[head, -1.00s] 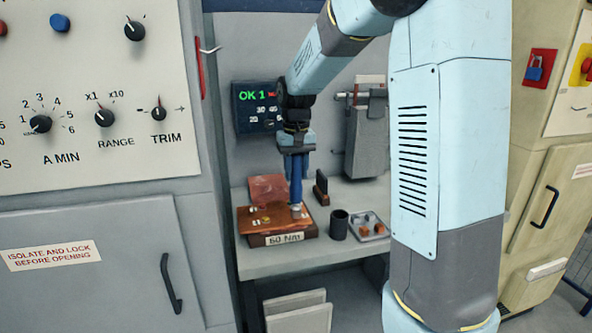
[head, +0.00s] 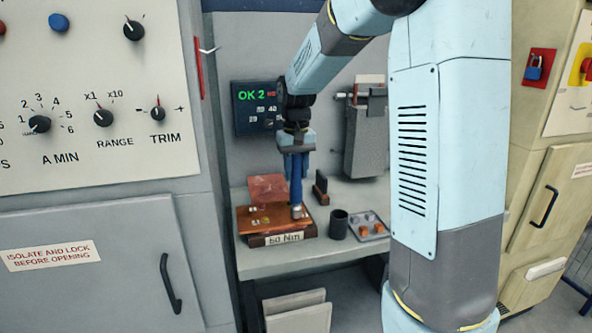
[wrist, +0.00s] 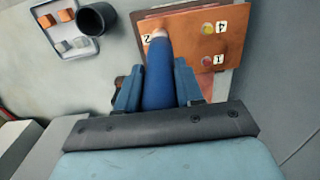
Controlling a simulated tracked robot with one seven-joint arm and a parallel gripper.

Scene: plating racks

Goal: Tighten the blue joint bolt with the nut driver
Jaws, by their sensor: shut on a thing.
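My gripper (head: 295,157) is shut on the blue nut driver (head: 296,188), which points down at the right side of the copper joint plate (head: 250,219). In the wrist view, the driver (wrist: 159,75) runs between the two fingers to a pale socket end beside the label 2 on the plate (wrist: 183,32). The bolt under the socket is hidden, and I cannot see its colour. Two other bolts show there: a yellowish one (wrist: 207,29) near label 4 and another (wrist: 206,61) near label 1. The plate's block carries a "50 Nm" label.
A display (head: 256,107) behind the bench reads "OK 2" in green. A dark cup (head: 339,225) and a grey tray (head: 356,237) with orange-brown pieces stand right of the block. A dark upright holder (head: 321,188) stands behind. The bench's front strip is clear.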

